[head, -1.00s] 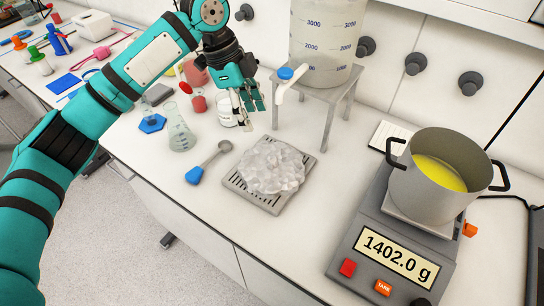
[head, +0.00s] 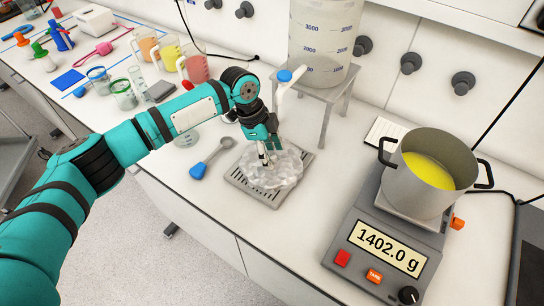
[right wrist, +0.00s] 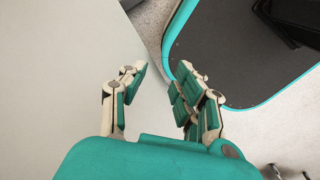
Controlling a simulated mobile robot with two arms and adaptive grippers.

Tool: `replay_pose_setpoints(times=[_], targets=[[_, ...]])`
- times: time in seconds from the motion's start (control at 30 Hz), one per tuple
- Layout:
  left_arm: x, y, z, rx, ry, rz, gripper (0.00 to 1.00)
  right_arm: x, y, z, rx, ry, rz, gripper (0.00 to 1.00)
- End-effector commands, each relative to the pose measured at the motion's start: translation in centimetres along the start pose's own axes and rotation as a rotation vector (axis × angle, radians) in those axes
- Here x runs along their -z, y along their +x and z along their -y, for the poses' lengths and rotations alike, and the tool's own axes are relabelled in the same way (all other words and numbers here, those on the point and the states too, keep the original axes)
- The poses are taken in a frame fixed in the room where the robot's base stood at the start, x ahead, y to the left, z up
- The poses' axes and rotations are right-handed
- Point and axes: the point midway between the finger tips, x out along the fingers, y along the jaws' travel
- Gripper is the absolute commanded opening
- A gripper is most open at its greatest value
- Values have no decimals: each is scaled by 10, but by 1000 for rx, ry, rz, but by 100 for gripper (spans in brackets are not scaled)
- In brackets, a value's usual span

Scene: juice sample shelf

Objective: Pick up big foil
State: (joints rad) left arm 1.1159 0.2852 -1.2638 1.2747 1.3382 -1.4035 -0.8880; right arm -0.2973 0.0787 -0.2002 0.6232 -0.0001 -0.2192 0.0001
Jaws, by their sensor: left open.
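The big foil (head: 284,172) is a crumpled, translucent whitish heap on a slotted grey tray (head: 240,184), below the tap of a large clear container. My left gripper (head: 265,160) points down at the foil's back left part, with its fingertips at or just above the surface. It is open; whether it touches the foil I cannot tell. The gripper hides part of the foil's back edge. In the right wrist view my right gripper (right wrist: 158,72) has its fingers apart with nothing between them.
A scale (head: 385,237) reading 1402.0 g bears a grey pot (head: 420,190) with yellow liquid at the right. A metal stand (head: 326,100) holds the clear container (head: 318,45) behind the tray. A blue-handled spoon (head: 210,160) lies left of the tray. Jugs and glassware stand farther left.

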Motion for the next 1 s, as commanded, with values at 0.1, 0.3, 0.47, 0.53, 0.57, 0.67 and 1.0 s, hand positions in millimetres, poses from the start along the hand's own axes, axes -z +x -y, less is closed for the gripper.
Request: replay_pose_setpoints(times=[0.1,0.3,0.47,0.53,0.57,0.67,1.0], targets=[[0,3,0,1,0,0,51,-7,-1,-1,-2,-1,12,31],[0,2,0,1,0,0,43,-10,-1,-2,-2,-2,15,31],[0,2,0,1,0,0,22,-9,0,-2,-2,-2,14,31],[0,2,0,1,0,0,13,-8,0,-2,-2,-2,12,31],[0,2,0,1,0,0,9,-7,0,-2,-3,-2,11,31],[0,2,0,1,0,0,2,-6,0,-2,-3,-2,9,31],[2,-3,1,2,1,-1,2,-5,4,-1,-1,-1,7,31]])
